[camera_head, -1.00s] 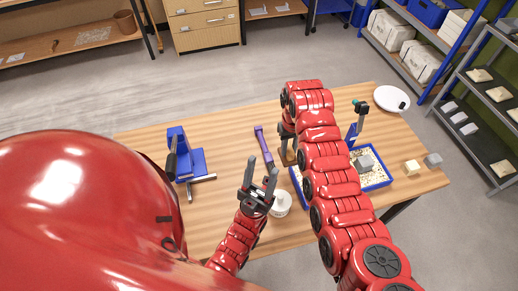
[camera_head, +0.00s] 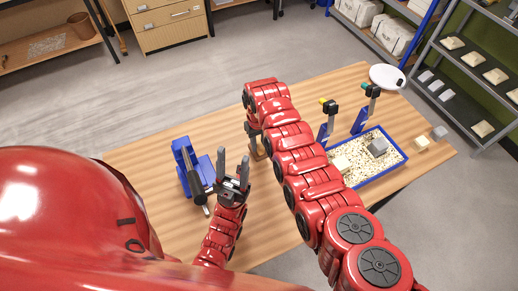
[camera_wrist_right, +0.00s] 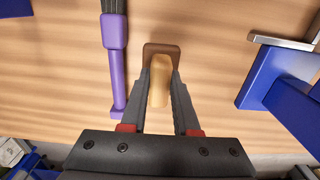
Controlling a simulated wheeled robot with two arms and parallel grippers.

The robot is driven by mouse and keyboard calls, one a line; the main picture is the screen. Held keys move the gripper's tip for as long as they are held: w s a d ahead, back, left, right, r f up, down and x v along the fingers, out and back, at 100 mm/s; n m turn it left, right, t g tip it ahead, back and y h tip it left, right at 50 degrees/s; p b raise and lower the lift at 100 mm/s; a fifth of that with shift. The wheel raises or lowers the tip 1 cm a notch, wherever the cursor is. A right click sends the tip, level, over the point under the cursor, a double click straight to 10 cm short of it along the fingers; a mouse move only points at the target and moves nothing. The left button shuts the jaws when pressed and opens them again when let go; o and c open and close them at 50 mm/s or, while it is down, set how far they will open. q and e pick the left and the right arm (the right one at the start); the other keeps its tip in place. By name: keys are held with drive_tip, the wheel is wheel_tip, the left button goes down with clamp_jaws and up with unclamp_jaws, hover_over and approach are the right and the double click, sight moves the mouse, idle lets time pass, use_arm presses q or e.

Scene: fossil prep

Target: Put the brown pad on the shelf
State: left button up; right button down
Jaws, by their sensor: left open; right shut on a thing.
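The brown pad (camera_wrist_right: 160,50) shows in the right wrist view as a brown, rounded piece with a tan block in front of it. My right gripper (camera_wrist_right: 160,85) is shut on it, one finger on each side, above the wooden table. In the head view the right gripper (camera_head: 255,140) points down at the table's middle, with a small brown part of the pad (camera_head: 258,154) at its tips. My left gripper (camera_head: 234,162) is open and empty, pointing up near the blue stand. A grey metal shelf (camera_head: 462,91) with dark mats and pale blocks stands at the right.
A purple-handled brush (camera_wrist_right: 115,60) lies beside the right gripper. A blue stand (camera_head: 193,165) is on the table's left. A blue-rimmed tray (camera_head: 398,145) with granules, two upright tools and a white plate (camera_head: 387,77) are at the right. Another shelf (camera_head: 50,45) stands at the back left.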

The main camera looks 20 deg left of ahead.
wheel_tip(320, 180, down, 2)
drive_tip(key=shift+a+f+b, duration=0.1)
drive_tip(key=shift+b, duration=0.35)
drive_tip(key=shift+f, duration=0.15)
drive_tip(key=shift+d, duration=0.25)
drive_tip(key=shift+f, duration=0.1)
drive_tip(key=c, duration=0.7)
unclamp_jaws()
drive_tip(key=shift+o, duration=0.2)
